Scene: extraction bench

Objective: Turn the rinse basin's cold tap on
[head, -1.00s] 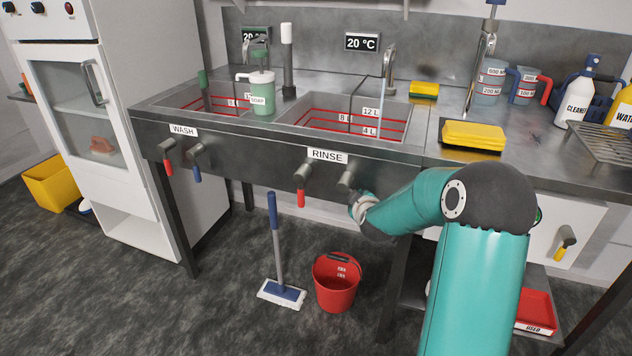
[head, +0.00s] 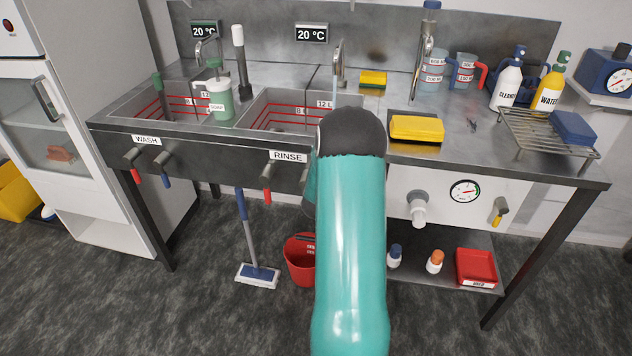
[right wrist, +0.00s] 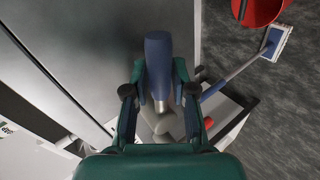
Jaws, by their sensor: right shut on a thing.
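The rinse basin (head: 243,122) is in the bench, left of my right arm in the head view, with its RINSE label (head: 288,156) on the front panel. Its red hot lever (head: 267,196) hangs down. The blue cold tap lever (right wrist: 158,52) shows in the right wrist view, hidden behind my arm in the head view. My right gripper (right wrist: 158,72) is shut on this lever, a finger on each side. My left gripper is not in view.
A red bucket (head: 300,262) and a mop (head: 258,274) stand on the floor below the basins. The wash basin's taps (head: 150,165) are to the left. A yellow sponge (head: 416,128) lies on the worktop at the right. The floor in front is clear.

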